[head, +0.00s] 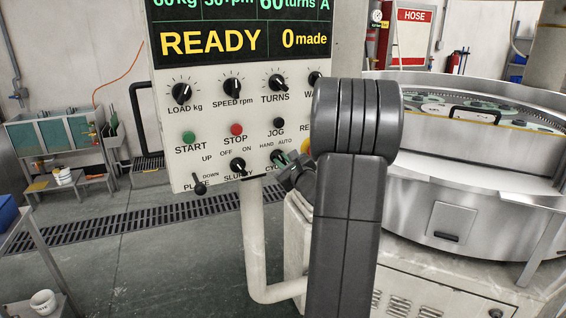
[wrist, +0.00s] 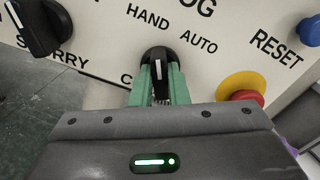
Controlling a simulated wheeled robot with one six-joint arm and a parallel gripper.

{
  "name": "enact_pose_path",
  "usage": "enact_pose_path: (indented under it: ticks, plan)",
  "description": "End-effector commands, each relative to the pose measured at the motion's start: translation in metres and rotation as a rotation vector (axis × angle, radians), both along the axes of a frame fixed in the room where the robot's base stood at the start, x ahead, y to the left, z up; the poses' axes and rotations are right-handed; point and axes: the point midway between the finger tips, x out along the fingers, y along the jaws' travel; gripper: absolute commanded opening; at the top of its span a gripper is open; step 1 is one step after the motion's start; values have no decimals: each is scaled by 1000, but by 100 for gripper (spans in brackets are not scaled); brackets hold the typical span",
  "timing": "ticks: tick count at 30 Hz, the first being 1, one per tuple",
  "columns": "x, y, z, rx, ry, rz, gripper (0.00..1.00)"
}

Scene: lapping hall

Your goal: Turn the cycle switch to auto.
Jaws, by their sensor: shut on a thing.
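The cycle switch (wrist: 160,55) is a black knob with a white line on the control panel (head: 225,110). In the wrist view its line runs nearly upright in the picture, toward the HAND label (wrist: 148,20) rather than the AUTO label (wrist: 198,46). My gripper (wrist: 160,78) is shut on the knob, one green finger on each side. In the head view the switch (head: 276,155) is at the panel's lower right, partly hidden by my gripper (head: 283,158); my arm covers part of the panel's right edge.
The slurry knob (wrist: 38,28) is left of the switch. A red emergency button with a yellow collar (wrist: 240,88) sits close on the right, beside my gripper. A blue reset button (wrist: 310,32) is farther right. A large round lapping machine (head: 450,200) stands right of the panel.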

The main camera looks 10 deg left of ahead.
Motion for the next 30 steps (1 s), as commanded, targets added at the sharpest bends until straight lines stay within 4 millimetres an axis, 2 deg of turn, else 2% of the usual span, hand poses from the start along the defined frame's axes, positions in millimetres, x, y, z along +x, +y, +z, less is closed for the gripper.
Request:
enact_pose_path:
  ticks: [11,30]
  plan:
    - [0,0,0,149,124,1,0]
    - [1,-2,1,598,500,0,0]
